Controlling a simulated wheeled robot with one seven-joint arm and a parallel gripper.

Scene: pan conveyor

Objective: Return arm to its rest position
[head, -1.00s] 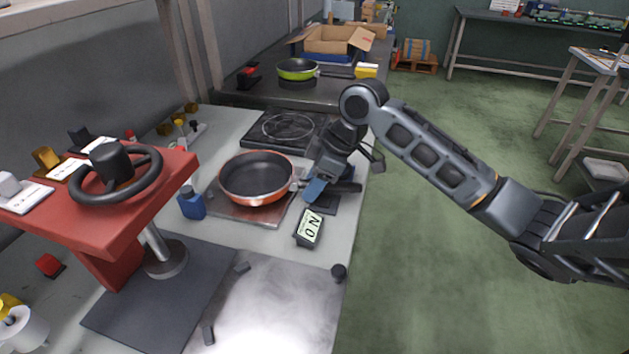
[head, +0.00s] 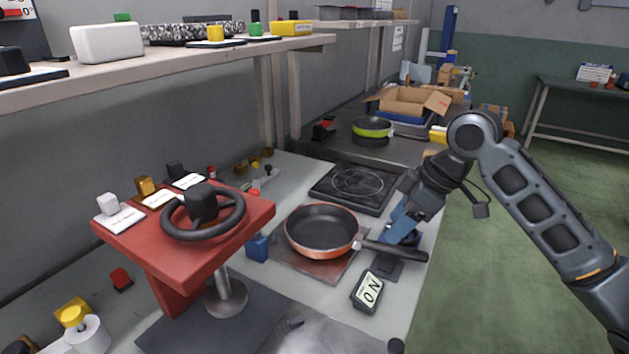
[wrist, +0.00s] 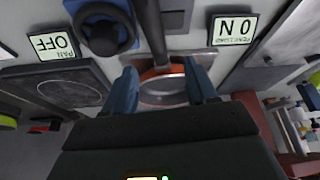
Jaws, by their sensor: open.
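My gripper (head: 397,230) is open and empty, its blue fingers pointing down near the pan's handle. An orange frying pan (head: 318,232) with a dark interior rests on a flat metal plate (head: 310,262). Its black handle (head: 395,250) points right, towards the counter's front edge, and passes in front of the fingers in the head view. In the wrist view the pan (wrist: 163,88) shows in the gap between my two spread fingers (wrist: 162,80). The handle runs to the top of that view, outside the grip. Whether a finger touches the handle cannot be told.
A black burner (head: 357,184) lies behind the pan. An ON display (head: 369,290) stands in front, and an OFF sign (wrist: 55,45) and black knob (wrist: 103,30) show in the wrist view. A red stand with a wheel (head: 205,215) is at left. Floor (head: 480,270) at right is clear.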

